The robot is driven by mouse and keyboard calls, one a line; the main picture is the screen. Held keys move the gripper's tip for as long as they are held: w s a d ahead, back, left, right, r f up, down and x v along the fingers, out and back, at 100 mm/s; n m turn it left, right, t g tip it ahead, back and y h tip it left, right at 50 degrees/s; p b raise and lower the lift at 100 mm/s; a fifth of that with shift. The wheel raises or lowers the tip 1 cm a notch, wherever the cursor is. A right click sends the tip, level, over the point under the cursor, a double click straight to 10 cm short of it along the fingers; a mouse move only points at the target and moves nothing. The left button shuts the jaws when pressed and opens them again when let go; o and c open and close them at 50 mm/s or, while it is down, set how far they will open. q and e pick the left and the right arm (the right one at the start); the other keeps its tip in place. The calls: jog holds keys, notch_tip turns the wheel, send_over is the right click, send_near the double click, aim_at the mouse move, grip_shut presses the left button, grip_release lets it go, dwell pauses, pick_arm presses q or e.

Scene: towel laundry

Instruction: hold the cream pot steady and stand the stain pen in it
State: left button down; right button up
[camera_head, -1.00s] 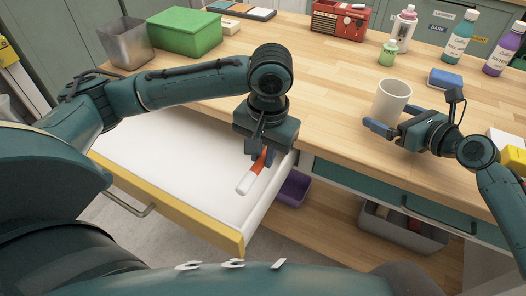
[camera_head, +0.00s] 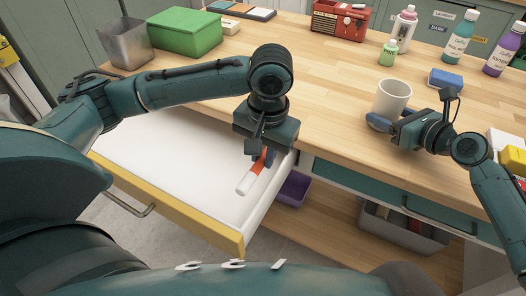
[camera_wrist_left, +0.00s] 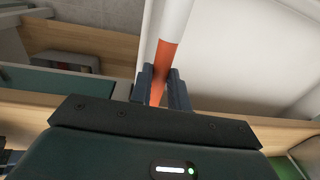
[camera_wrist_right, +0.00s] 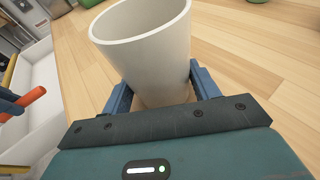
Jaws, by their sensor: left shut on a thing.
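The cream pot (camera_head: 393,98) stands upright on the wooden worktop, open at the top. My right gripper (camera_head: 385,122) is low at its near side; in the right wrist view its open fingers (camera_wrist_right: 160,92) lie on either side of the pot (camera_wrist_right: 150,50). Whether they touch the pot is unclear. The stain pen (camera_head: 249,181), white and orange, is held tilted over the open drawer by my left gripper (camera_head: 263,157). In the left wrist view the shut fingers (camera_wrist_left: 160,88) grip the orange part of the pen (camera_wrist_left: 167,52).
The open white drawer (camera_head: 170,165) is bare inside. A green box (camera_head: 184,33), a metal bin (camera_head: 124,43) and a red radio (camera_head: 339,20) stand further back. The worktop between the arms is clear.

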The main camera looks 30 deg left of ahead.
jog(key=shift+c, duration=1.1)
pick_arm(q)
jog(key=shift+w+d, duration=0.15)
jog(key=w+d+r+m+t+h, duration=0.1)
jog(key=w+d+r+t, duration=0.35)
jog(key=w, duration=0.25)
jog(key=w+d+r+m+t+h, duration=0.1)
jog(key=w+d+r+m+t, duration=0.15)
jog(key=w+d+t, duration=0.4)
jog(key=w+d+r+m+t+h, duration=0.25)
jog(key=w+r+h, duration=0.2)
jog(key=r, duration=0.45)
jog(key=w+d+r+m+t+h, duration=0.1)
jog(key=w+d+r+h, duration=0.3)
jog(key=r, duration=0.5)
notch_tip(320, 180, down, 14)
jog(key=shift+s+d+r+h, duration=0.2)
jog(key=shift+s+h, duration=0.1)
jog(key=shift+h, duration=0.15)
